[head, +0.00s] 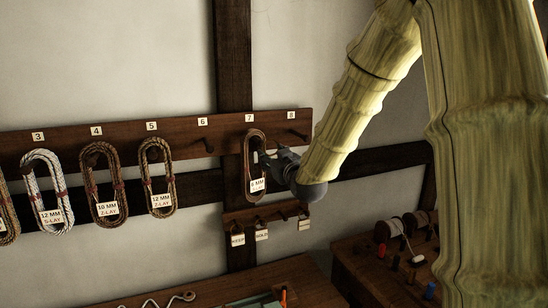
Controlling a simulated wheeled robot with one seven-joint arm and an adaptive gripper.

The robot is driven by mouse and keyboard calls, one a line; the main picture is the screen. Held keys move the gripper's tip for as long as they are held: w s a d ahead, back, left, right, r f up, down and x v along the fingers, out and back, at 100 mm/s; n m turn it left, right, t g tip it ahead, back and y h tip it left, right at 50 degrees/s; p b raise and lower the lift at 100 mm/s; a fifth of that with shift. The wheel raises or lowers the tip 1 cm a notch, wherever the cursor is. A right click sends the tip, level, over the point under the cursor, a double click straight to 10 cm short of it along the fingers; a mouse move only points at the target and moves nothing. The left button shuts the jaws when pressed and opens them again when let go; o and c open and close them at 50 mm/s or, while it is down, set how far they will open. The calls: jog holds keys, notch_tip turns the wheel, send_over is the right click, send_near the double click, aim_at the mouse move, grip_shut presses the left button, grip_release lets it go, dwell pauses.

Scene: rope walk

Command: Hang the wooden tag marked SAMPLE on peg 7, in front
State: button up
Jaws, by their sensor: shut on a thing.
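My gripper (267,158) is at peg 7, at the right side of the brown rope coil (247,172) that hangs there. It is shut on a small pale thing (256,157), which looks like the wooden tag seen nearly edge-on. Its marking cannot be read, and my fingers hide part of it. The coil carries its own white label (257,185), beginning "8 MM". Peg 7 itself is hard to make out behind the coil top, below the number plate 7 (249,118). Whether the tag touches the peg cannot be told.
Peg 8 (299,134) and peg 6 (209,146) are bare. Labelled coils (157,178) hang on pegs to the left. A lower rail (240,216) holds tags, among them KEEP (237,239) and SOLD (262,235). Benches with spools (389,230) stand below.

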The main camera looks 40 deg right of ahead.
jog(key=f+x, duration=0.1)
jog(key=x, duration=0.8)
jog(key=shift+w+f, duration=0.25)
jog(key=shift+f, duration=0.05)
dwell(1.1)
jog(key=shift+d, duration=0.1)
dwell(0.4)
jog(key=o, duration=0.9)
jog(key=shift+o, duration=0.2)
